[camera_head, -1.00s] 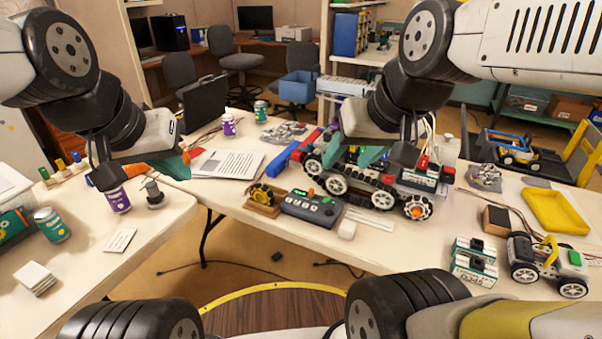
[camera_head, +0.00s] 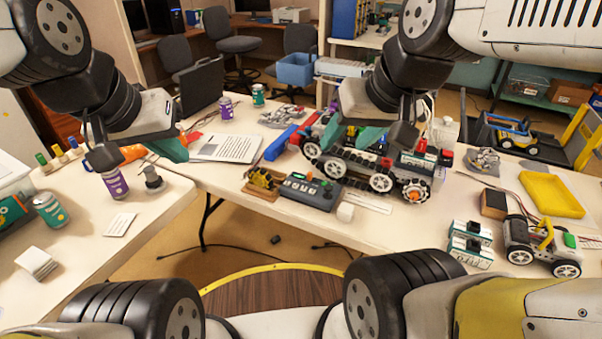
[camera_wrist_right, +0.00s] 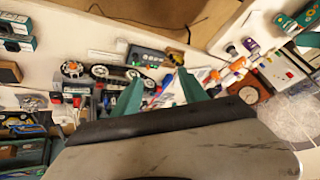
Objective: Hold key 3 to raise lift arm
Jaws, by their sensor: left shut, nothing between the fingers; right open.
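The grey control box (camera_head: 308,192) with a row of keys and a green and a red-orange control on top lies near the front edge of the middle table. It also shows in the right wrist view (camera_wrist_right: 146,57). Its key numbers are too small to read. Behind it stands the wheeled robot (camera_head: 383,180) with several large wheels; my right gripper partly covers it, and I cannot make out its lift arm. My right gripper (camera_head: 366,138) is open and empty, above and behind the box. My left gripper (camera_head: 172,149) is shut and empty, left of the box.
A yellow-and-black part on a wooden base (camera_head: 262,184) sits against the box's left. A purple can (camera_head: 115,182) stands on the left table. A small wheeled car (camera_head: 540,246) and yellow tray (camera_head: 552,194) are at right.

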